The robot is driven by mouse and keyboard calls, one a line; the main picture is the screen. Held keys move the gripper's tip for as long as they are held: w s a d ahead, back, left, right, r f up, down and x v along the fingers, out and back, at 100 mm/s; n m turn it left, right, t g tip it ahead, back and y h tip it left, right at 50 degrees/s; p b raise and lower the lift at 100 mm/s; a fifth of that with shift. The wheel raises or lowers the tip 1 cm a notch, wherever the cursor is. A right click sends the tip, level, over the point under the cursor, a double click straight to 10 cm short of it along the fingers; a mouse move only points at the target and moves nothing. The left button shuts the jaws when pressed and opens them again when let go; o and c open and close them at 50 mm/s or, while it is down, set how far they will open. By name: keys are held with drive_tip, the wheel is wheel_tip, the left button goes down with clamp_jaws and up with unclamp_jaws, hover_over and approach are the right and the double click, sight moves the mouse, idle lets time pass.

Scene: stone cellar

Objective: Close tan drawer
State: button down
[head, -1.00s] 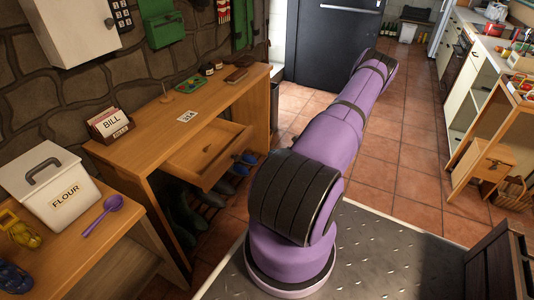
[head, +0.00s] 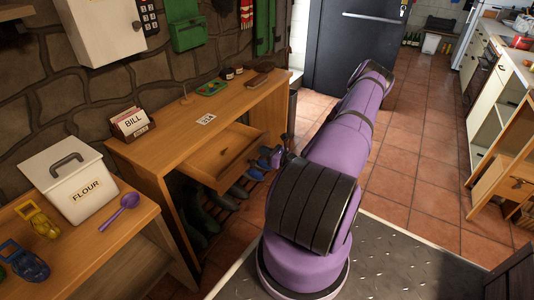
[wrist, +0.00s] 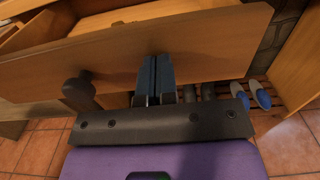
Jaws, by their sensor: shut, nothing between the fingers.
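The tan drawer (head: 228,158) stands pulled out of the wooden desk in the head view, its inside showing from above. In the wrist view its front panel (wrist: 205,45) spans the picture, with a dark round knob (wrist: 78,91) left of my fingers. My gripper (wrist: 155,62) is shut and empty, its blue fingertips in front of the panel, right of the knob. I cannot tell whether they touch it. In the head view my gripper (head: 275,157) is beside the drawer's front, partly hidden by my purple arm.
The desk (head: 185,128) bears a bill holder (head: 132,123), a card and small items. Boots and shoes (head: 238,190) stand on a rack below the drawer. A table with a flour bin (head: 70,185) is at the left. Open tiled floor (head: 410,165) lies to the right.

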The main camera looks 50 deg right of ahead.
sight(229, 143)
drive_tip(key=w, duration=0.6)
drive_tip(key=w+a, duration=0.1)
drive_tip(key=w, duration=1.2)
drive_tip(key=shift+a, duration=0.25)
drive_tip(key=shift+w, duration=0.25)
drive_tip(key=shift+w+r, duration=0.15)
drive_tip(key=shift+w, duration=0.1)
